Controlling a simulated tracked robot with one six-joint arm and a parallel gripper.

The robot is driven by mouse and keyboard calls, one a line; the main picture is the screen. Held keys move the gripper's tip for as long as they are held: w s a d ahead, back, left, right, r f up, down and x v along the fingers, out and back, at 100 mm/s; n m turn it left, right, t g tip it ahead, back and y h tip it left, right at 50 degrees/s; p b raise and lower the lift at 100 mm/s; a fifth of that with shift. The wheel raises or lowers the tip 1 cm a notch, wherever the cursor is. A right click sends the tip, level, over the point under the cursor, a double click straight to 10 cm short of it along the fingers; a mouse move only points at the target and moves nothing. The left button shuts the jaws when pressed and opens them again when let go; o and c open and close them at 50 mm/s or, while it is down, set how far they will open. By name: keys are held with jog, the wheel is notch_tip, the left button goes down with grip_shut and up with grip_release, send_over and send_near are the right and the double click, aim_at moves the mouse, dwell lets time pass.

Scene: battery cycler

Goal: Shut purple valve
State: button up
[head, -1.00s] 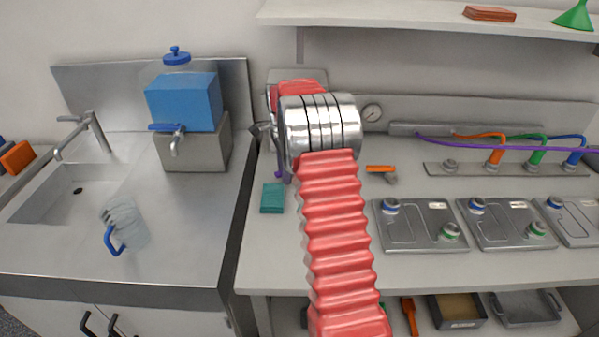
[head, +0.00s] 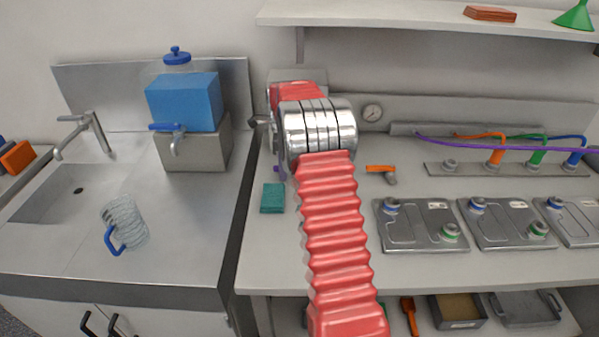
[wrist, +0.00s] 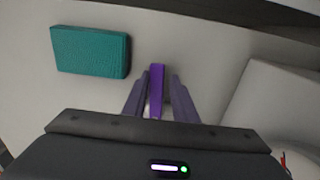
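The purple valve handle (wrist: 156,92) shows in the wrist view as a narrow upright bar. My gripper (wrist: 160,76) has one grey-purple finger on each side of the handle. Thin gaps seem to show between the handle and the fingertips, so the fingers look open around it. The valve's body is hidden below by my gripper. In the head view only a small purple piece (head: 280,169) shows beside my red arm; the arm hides my fingers there.
A teal block (head: 272,198) lies on the bench close to the purple handle; it also shows in the wrist view (wrist: 90,52). A sink counter with a jug (head: 125,224) is left.

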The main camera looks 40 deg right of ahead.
jog(key=shift+c, duration=0.6)
jog(key=shift+w+d, duration=0.1)
jog(key=shift+w, duration=0.05)
jog(key=shift+o, duration=1.2)
notch_tip(320, 180, up, 8)
jog(key=shift+w+d, duration=0.15)
dwell(0.4)
